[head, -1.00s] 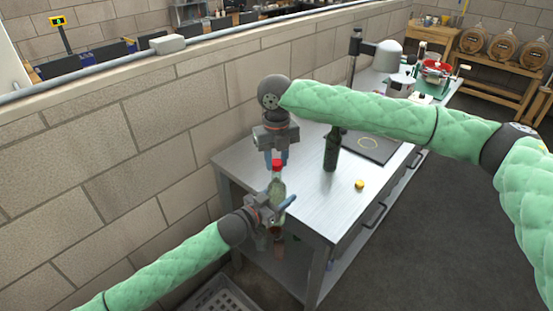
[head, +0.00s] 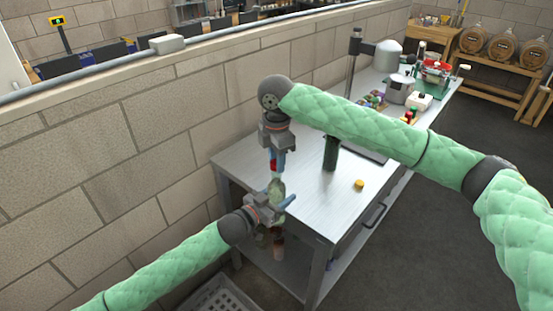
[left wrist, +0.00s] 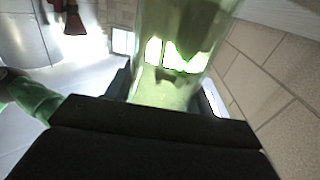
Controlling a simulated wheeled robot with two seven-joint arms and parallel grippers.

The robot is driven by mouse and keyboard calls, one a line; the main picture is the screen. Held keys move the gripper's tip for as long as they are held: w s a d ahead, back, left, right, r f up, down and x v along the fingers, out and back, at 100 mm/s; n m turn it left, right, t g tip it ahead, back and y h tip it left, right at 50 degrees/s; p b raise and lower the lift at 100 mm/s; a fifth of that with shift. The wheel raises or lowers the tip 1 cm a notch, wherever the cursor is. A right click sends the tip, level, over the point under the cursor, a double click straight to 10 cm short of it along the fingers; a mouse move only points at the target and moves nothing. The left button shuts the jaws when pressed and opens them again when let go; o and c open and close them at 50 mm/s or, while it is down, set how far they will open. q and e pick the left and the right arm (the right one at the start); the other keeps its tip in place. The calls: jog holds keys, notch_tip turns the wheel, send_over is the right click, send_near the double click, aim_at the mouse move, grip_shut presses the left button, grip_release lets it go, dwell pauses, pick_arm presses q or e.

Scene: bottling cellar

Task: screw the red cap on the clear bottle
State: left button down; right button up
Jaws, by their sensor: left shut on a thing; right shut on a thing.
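The clear bottle (head: 277,188), pale and greenish, stands upright at the table's near left end; it also fills the top middle of the left wrist view (left wrist: 175,85). My left gripper (head: 271,203) is shut around its body and hides part of it. The red cap (head: 273,165) is right at the top of the bottle. My right gripper (head: 278,163) points down from above and is shut on the cap, its fingers partly hiding it. I cannot tell whether the cap is seated on the neck or just above it.
A dark green bottle (head: 330,153) and a yellow cap (head: 359,184) are on the metal table (head: 316,205) to the right. A block wall (head: 150,150) runs close on the left. A grey crate (head: 222,297) is on the floor. The table's near right part is clear.

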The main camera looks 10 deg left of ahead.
jog(key=m, duration=0.4)
jog(key=shift+m, duration=0.3)
jog(key=m, duration=1.1)
jog(key=shift+m, duration=0.3)
jog(key=m, duration=1.1)
jog(key=shift+m, duration=0.3)
jog(key=m, duration=0.3)
jog(key=o, duration=1.1)
jog(key=shift+r, duration=0.1)
